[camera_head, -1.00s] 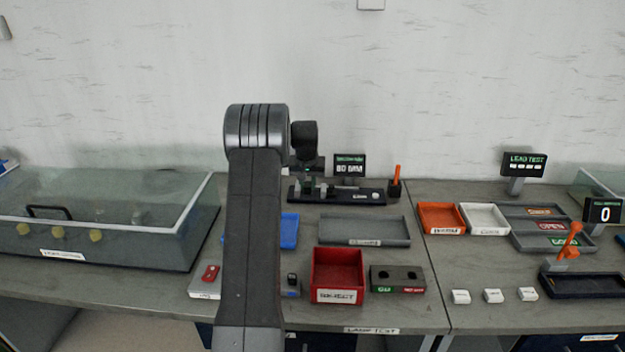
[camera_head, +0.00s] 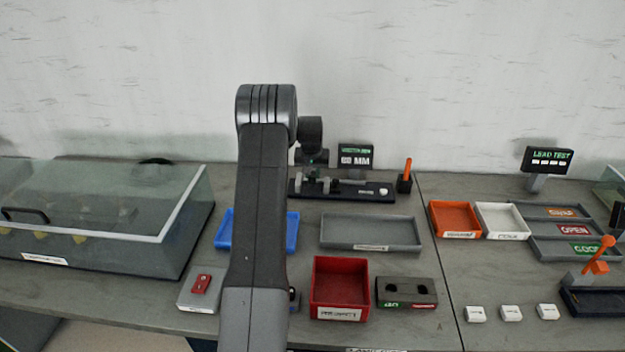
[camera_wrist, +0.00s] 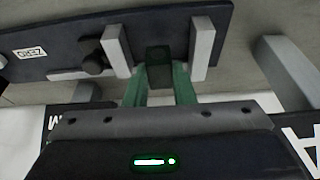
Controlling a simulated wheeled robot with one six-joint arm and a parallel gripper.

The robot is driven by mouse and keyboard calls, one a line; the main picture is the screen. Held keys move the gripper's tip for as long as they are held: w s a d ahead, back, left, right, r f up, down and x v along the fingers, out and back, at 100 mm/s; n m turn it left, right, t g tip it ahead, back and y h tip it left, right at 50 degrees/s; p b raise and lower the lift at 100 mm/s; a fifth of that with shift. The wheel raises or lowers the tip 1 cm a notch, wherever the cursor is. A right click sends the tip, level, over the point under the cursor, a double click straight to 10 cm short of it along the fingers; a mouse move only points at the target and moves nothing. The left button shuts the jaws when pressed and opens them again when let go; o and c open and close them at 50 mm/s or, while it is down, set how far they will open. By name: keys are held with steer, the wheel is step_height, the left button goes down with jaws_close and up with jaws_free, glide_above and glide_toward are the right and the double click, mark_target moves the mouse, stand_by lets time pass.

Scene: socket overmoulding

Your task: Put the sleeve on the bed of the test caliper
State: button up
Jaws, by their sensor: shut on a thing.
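The test caliper is a long dark bed (camera_head: 362,193) at the back of the bench, with upright grey jaws. In the wrist view its bed (camera_wrist: 70,42) carries a ZERO label, and the two grey jaws (camera_wrist: 116,51) and (camera_wrist: 203,48) stand apart. My gripper (camera_wrist: 159,80) has green fingers shut on a small dark block, apparently the sleeve (camera_wrist: 158,55). It is between the two jaws, over the bed, with narrow gaps showing on both sides. Whether it touches the bed cannot be told. In the head view my arm partly hides the gripper, and the sleeve cannot be made out.
A display (camera_head: 356,156) reading MM stands behind the caliper, and an orange lever (camera_head: 406,175) stands at its right. A grey tray (camera_head: 370,246), a blue tray (camera_head: 223,235) and a red REJECT bin (camera_head: 340,262) lie in front. A glass-covered box (camera_head: 90,220) fills the left.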

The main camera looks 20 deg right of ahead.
mark_target(312, 176)
steer(key=shift+f+p, duration=0.3)
steer(key=shift+f, duration=1.35)
steer(key=shift+f, duration=0.25)
steer(key=o, duration=0.9)
steer(key=shift+r, duration=0.1)
steer(key=shift+o, duration=0.2)
steer(key=shift+r, duration=0.2)
steer(key=b+v, duration=0.2)
steer(key=v, duration=1)
steer(key=shift+a, duration=0.1)
